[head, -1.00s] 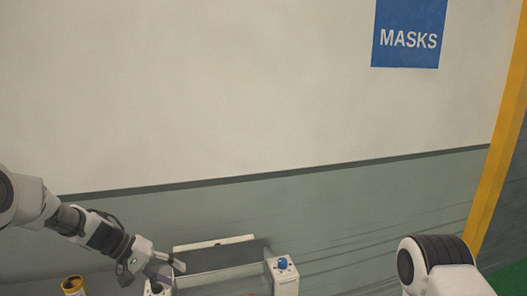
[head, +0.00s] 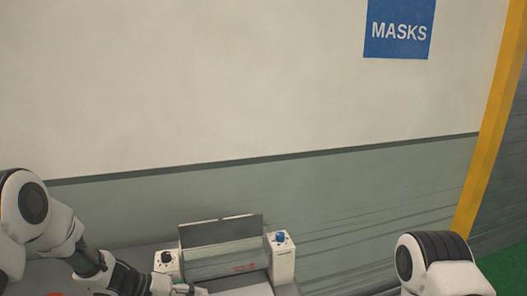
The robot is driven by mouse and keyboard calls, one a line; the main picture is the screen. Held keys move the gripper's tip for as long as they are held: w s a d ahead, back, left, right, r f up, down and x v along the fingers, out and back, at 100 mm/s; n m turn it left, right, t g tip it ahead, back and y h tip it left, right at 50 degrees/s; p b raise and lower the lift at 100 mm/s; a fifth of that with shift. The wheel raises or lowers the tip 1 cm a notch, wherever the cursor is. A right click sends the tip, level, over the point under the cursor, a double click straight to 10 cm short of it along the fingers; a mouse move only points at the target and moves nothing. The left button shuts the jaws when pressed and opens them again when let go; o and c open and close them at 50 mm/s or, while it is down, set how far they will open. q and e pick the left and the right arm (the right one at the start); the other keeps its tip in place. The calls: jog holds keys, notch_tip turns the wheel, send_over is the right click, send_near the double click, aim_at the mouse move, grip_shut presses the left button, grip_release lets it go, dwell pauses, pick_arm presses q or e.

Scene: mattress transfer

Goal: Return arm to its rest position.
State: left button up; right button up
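My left arm comes in from the lower left, and its gripper (head: 188,289) is at the bottom edge, just in front of a white device. The fingers are small and partly cut off, so I cannot tell whether they are open or shut. My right arm shows only as a white and black link at the lower right; its gripper is out of view. The white device (head: 283,262) has a blue knob (head: 281,237) on its right block and a black knob (head: 166,257) on its left block. A dark panel (head: 220,230) stands up between them.
A grey wall (head: 370,200) with a blue MASKS sign (head: 398,30) is behind the device. A yellow post (head: 490,140) and green floor (head: 502,262) are at the right. An orange-red bit (head: 55,294) shows at the lower left edge.

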pick_arm(q)
jog(key=s+f+y, duration=0.5)
jog(key=s+f, duration=1)
jog(key=s, duration=0.1)
jog(key=s+a+f+m+g+y, duration=0.1)
jog(key=s+a+f+g+y, duration=0.2)
jog(key=s, duration=0.6)
jog(key=s+a+f+m+y, duration=0.15)
jog(key=s+a, duration=0.25)
jog(key=s, duration=0.4)
notch_tip(320, 180, down, 15)
jog(key=s+b, duration=0.1)
jog(key=b, duration=1.4)
jog(key=shift+a+g+y, duration=0.3)
jog(key=shift+a+y, duration=0.1)
jog(key=shift+y, duration=0.05)
pick_arm(e)
notch_tip(320, 180, down, 15)
jog(key=shift+s+f, duration=0.15)
jog(key=shift+s, duration=0.25)
